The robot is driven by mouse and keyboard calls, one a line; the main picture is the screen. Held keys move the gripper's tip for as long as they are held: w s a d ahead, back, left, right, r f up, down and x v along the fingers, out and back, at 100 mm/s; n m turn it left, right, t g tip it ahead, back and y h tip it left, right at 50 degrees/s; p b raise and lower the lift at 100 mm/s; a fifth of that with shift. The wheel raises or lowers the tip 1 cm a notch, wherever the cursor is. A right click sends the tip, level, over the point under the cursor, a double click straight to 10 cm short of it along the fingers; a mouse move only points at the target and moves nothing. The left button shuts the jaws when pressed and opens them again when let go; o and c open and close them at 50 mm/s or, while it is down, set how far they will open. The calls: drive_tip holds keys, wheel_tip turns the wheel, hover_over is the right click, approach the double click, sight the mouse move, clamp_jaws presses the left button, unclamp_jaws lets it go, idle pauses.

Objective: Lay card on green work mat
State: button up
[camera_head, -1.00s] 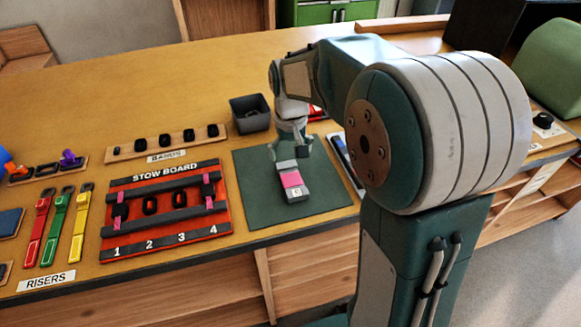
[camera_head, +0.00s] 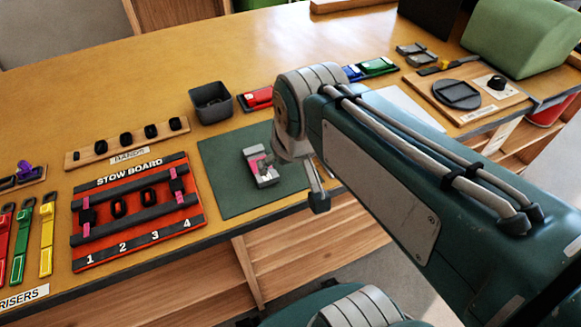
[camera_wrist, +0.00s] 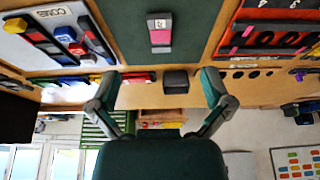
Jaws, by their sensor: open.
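The green work mat (camera_head: 222,191) lies near the table's front edge; it also shows in the wrist view (camera_wrist: 192,61). A grey block with a pink band (camera_head: 262,170) lies on it, at the top of the wrist view (camera_wrist: 160,32). My gripper (camera_wrist: 158,82) is open, with nothing between its fingers in the wrist view. In the head view it hangs by the mat's right side, partly hidden by my arm. A white sheet (camera_head: 408,103) shows behind my arm; I cannot tell whether it is the card.
The red stow board (camera_head: 137,213) is left of the mat. A dark bin (camera_head: 211,104) stands behind it. A red block (camera_head: 257,98) and several coloured pieces lie farther right. A wooden board with a dark disc (camera_head: 457,94) is at the right. The table's back left is clear.

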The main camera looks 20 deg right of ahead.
drive_tip(key=shift+t, duration=0.6)
drive_tip(key=s, duration=0.4)
drive_tip(key=shift+f, duration=0.4)
